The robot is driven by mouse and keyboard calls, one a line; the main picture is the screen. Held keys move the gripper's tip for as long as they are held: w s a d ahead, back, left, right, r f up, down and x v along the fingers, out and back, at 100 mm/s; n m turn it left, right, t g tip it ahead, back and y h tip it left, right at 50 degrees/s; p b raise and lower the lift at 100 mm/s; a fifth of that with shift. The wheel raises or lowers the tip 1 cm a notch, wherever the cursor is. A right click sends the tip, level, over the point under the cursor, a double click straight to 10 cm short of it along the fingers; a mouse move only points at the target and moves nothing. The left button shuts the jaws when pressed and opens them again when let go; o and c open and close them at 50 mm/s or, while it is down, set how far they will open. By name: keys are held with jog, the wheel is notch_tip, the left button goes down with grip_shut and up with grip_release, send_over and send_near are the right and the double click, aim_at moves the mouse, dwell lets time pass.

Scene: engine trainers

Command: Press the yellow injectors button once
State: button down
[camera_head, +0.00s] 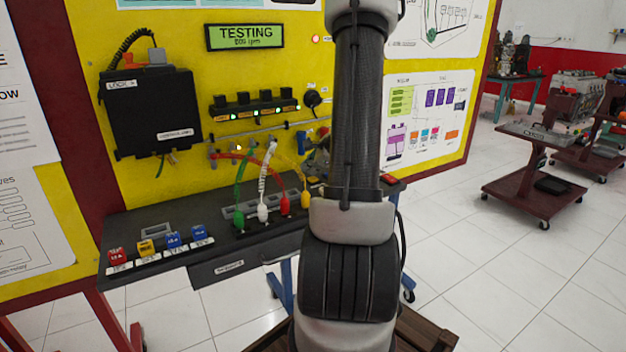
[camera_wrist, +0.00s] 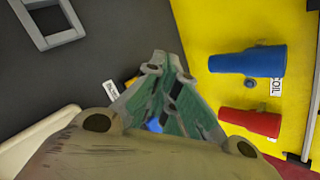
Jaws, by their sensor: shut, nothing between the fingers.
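My gripper (camera_wrist: 170,72) is shut and empty in the wrist view, its grey-green fingers together over the dark shelf near the yellow panel. A small yellow-orange patch (camera_wrist: 131,82) shows just left of the fingers, beside a white label (camera_wrist: 110,90). It may be part of the yellow injectors button, but the fingers hide the rest and I cannot read the label. I cannot tell whether the fingers touch it. In the head view my arm covers most of the gripper and that part of the shelf (camera_head: 250,247).
Blue (camera_wrist: 248,62) and red (camera_wrist: 250,122) cylinders stick out of the panel right of my gripper. Coloured leads, such as the green one (camera_head: 240,190), arch left of my arm. Several fuses, one yellow (camera_head: 146,247), stand on the shelf's left. The display (camera_head: 245,36) reads TESTING.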

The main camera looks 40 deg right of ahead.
jog(key=shift+r, duration=0.1)
jog(key=shift+r, duration=2.5)
jog(key=shift+a+n, duration=0.2)
jog(key=shift+n, duration=0.2)
jog(key=s+a+n, duration=0.1)
jog(key=s+a+f+n+g+y, duration=0.1)
jog(key=s, duration=0.1)
jog(key=s+a+f+n+y, duration=0.1)
jog(key=shift+s+a+f+n+g, duration=0.1)
jog(key=shift+s+f+n+g, duration=0.05)
jog(key=shift+f+n+g, duration=0.2)
jog(key=s+a+r+n+g, duration=0.1)
jog(key=s+a+r+n, duration=0.6)
jog(key=s+a+n, duration=0.2)
jog(key=s+a+r+n+g+h, duration=0.1)
jog(key=s+a+r+n+g, duration=0.1)
jog(key=s+a+r+n, duration=0.4)
jog(key=s+a+n, duration=0.3)
jog(key=a+n, duration=0.4)
jog(key=n, duration=0.1)
jog(key=shift+a+r+h, duration=0.15)
jog(key=shift+r+h, duration=0.15)
jog(key=shift+r, duration=0.1)
